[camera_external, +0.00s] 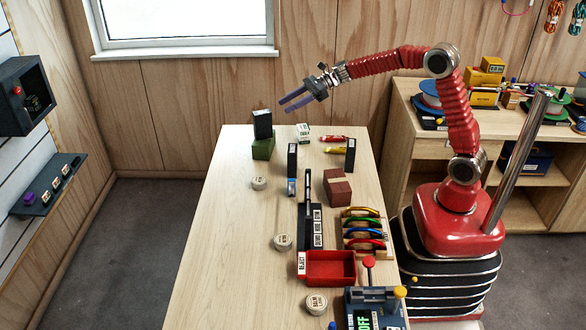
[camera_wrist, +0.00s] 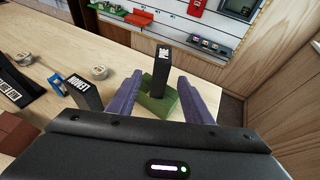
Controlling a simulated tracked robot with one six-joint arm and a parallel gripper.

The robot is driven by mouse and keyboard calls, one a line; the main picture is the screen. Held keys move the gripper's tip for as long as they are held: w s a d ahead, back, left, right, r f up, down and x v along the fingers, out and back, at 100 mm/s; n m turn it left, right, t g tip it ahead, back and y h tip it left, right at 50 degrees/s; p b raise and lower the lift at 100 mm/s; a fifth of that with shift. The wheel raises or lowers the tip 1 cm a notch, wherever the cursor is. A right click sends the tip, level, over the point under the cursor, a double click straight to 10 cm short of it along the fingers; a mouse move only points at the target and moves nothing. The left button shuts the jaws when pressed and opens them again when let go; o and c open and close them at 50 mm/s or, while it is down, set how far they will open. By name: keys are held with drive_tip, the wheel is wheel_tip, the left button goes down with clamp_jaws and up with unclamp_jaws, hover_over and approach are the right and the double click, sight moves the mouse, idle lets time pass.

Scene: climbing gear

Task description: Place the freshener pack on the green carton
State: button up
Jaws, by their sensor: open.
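A dark upright pack with white lettering (camera_external: 263,124) stands on the green carton (camera_external: 263,148) at the far left of the bench. It looks like the freshener pack, but I cannot read its label surely. In the wrist view the pack (camera_wrist: 161,67) stands upright on the green carton (camera_wrist: 158,104), between my purple fingers in the picture. My gripper (camera_external: 285,106) is open and empty. In the external view it hangs above the bench, right of the pack and apart from it.
Another dark lettered pack (camera_wrist: 86,91) stands nearby on the bench. The bench's left strip is mostly clear.

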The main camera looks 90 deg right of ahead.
drive_tip(key=s+a+r+n+g, duration=0.1)
drive_tip(key=s+a+n+g, duration=0.4)
drive_tip(key=s+a+n, duration=1.35)
drive_tip(key=s+a+f+n+g+h, duration=0.1)
drive_tip(key=s+a+f+n+h, duration=0.1)
drive_tip(key=s+n, duration=0.4)
drive_tip(key=s+a+f+n+h, duration=0.3)
drive_tip(key=s+n, duration=0.4)
drive_tip(key=s, duration=0.7)
drive_tip(key=shift+s+g, duration=0.15)
drive_tip(key=shift+g, duration=0.25)
